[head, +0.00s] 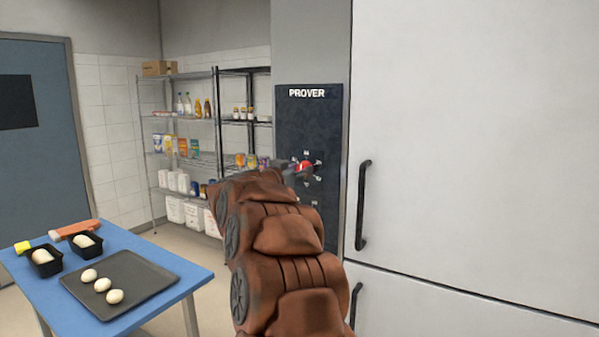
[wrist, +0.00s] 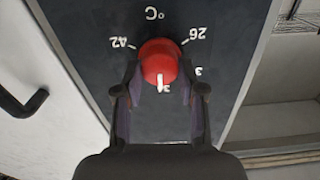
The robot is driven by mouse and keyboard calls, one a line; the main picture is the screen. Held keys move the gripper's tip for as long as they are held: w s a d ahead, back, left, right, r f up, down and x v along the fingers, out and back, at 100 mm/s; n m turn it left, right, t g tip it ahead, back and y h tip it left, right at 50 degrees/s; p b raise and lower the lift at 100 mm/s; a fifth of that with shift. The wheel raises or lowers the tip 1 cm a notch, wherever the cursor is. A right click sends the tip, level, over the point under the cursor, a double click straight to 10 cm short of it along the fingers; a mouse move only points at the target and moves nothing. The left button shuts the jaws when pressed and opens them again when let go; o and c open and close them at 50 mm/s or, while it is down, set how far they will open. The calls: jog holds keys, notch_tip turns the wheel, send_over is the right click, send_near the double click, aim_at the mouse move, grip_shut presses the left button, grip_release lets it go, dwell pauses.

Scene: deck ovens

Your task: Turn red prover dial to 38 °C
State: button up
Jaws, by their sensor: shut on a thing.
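The red prover dial (wrist: 157,61) sits on the dark panel marked PROVER (head: 308,112); a bit of the dial (head: 306,166) also shows in the head view. My gripper (wrist: 161,84) is shut on the dial, one finger on each side. The wrist view is upside down. The dial's white pointer line points down in that picture, at a partly hidden numeral. The 42 shows at upper left and the 26 at upper right, with a partly covered number at right. The fingers hide the left side of the scale. In the head view my gripper (head: 297,170) reaches the panel.
A white door with a dark handle (head: 362,205) stands right of the panel. Wire shelves (head: 180,118) with goods stand behind at left. A blue table (head: 165,262) holds a dark tray (head: 140,285) with white dough pieces and two black tins.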

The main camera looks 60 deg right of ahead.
jog(key=shift+s+f+m+b, duration=0.15)
jog(key=shift+m+b, duration=1.15)
jog(key=shift+m, duration=1.45)
jog(key=shift+f+m+b, duration=0.1)
jog(key=shift+m+b, duration=1.15)
jog(key=shift+m, duration=1.5)
jog(key=o, duration=1.1)
jog(key=shift+r, duration=0.1)
jog(key=shift+a, duration=0.1)
jog(key=a, duration=1.2)
jog(key=shift+s, duration=0.3)
